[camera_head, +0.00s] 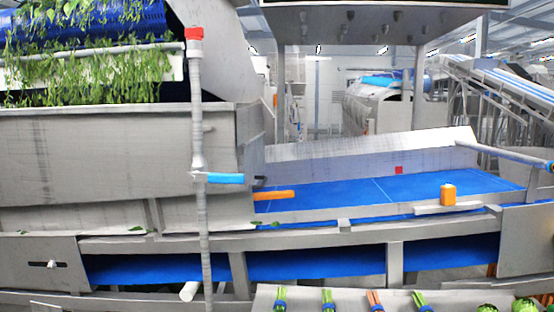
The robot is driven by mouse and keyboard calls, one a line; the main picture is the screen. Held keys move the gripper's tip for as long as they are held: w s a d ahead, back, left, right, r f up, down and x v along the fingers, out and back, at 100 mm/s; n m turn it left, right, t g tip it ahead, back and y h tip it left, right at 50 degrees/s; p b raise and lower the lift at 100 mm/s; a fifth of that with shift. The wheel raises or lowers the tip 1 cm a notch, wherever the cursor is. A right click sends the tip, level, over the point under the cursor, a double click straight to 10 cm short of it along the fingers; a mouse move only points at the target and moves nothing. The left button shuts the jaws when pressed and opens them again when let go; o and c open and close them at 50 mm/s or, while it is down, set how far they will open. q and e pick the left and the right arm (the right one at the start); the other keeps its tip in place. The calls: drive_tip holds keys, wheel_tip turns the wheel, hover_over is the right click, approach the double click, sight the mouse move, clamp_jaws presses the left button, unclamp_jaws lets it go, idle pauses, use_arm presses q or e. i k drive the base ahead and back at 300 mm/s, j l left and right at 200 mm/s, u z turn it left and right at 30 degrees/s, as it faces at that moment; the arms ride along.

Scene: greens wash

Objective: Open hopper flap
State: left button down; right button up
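A grey metal hopper (110,155) fills the left side of the head view, with leafy greens (90,72) hanging over a blue belt (130,22) above it. An orange handle (273,195) sticks out at the hopper's lower right, just above the blue conveyor belt (390,188). I cannot tell for certain which panel is the flap or how far it is open. Neither of my grippers is in view.
A vertical pipe (201,120) with a red top and a blue lever (225,178) stands in front of the hopper. An orange block (448,194) sits on the conveyor's front rail. A tray (345,296) with bundled vegetables is at the bottom.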

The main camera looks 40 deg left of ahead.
sight(254, 150)
drive_tip(key=i+l+u, duration=0.1)
drive_tip(key=u, duration=0.35)
drive_tip(key=i+l+u, duration=0.15)
drive_tip(key=u, duration=0.25)
drive_tip(key=i+l+u, duration=0.1)
drive_tip(key=u, duration=0.35)
drive_tip(key=l+u, duration=0.1)
drive_tip(key=u, duration=0.2)
